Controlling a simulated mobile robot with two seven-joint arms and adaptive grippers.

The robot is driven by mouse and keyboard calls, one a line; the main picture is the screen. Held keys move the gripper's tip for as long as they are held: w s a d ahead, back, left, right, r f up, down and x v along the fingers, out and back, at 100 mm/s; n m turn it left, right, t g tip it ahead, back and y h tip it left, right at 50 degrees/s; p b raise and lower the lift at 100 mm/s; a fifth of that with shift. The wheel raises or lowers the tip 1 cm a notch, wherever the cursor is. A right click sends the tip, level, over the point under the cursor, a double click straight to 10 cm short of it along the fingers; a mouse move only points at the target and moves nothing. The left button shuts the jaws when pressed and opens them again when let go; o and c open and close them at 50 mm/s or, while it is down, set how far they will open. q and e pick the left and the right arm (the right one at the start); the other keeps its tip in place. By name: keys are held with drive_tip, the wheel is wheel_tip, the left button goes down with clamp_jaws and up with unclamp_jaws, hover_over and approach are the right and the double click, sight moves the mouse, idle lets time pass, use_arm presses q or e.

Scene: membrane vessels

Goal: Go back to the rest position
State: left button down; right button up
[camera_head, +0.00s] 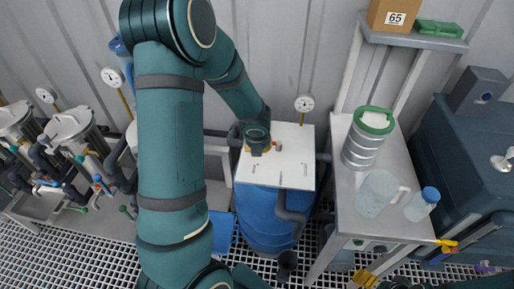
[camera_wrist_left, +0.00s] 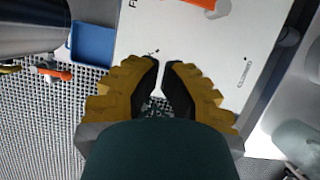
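My left arm fills the left middle of the head view, bending over to the right. Its gripper (camera_head: 258,150) is above a white-topped panel (camera_head: 298,170) that covers a blue drum (camera_head: 262,218). In the left wrist view the yellow-padded fingers (camera_wrist_left: 161,63) point at the white panel (camera_wrist_left: 190,40) with a narrow gap between them and nothing held. A ridged yellow piece (camera_head: 366,278) at the bottom edge of the head view looks like my right gripper. It is cut off and its opening cannot be told.
A grey bench (camera_head: 400,225) on the right holds a green-lidded metal vessel (camera_head: 362,145), a clear jug (camera_head: 378,193) and a blue-capped bottle (camera_head: 421,204). A shelf above bears a cardboard box (camera_head: 394,14). Metal vessels with pipes stand at left. A blue tray (camera_wrist_left: 92,43) lies beside the panel.

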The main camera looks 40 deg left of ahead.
use_arm(q)
drive_tip(key=v, duration=0.2)
drive_tip(key=shift+s+r+p, duration=0.25)
drive_tip(key=shift+r+p, duration=0.05)
drive_tip(key=shift+p, duration=0.05)
drive_tip(key=shift+d, duration=0.1)
drive_tip(key=s+d+f+n+h, duration=0.2)
drive_tip(key=s+d+f+n, duration=0.1)
drive_tip(key=d+n, duration=0.6)
drive_tip(key=s+d+f+n+g+h, duration=0.1)
drive_tip(key=s+d+f+n, duration=0.3)
drive_tip(key=d+n, duration=0.5)
drive_tip(key=s+d+f+n+h, duration=0.3)
drive_tip(key=d+f+n, duration=0.4)
drive_tip(key=n, duration=0.5)
drive_tip(key=d, duration=0.2)
drive_tip(key=shift+s+d+f+h, duration=0.2)
drive_tip(key=shift+d+h, duration=0.15)
drive_tip(key=shift+h, duration=0.05)
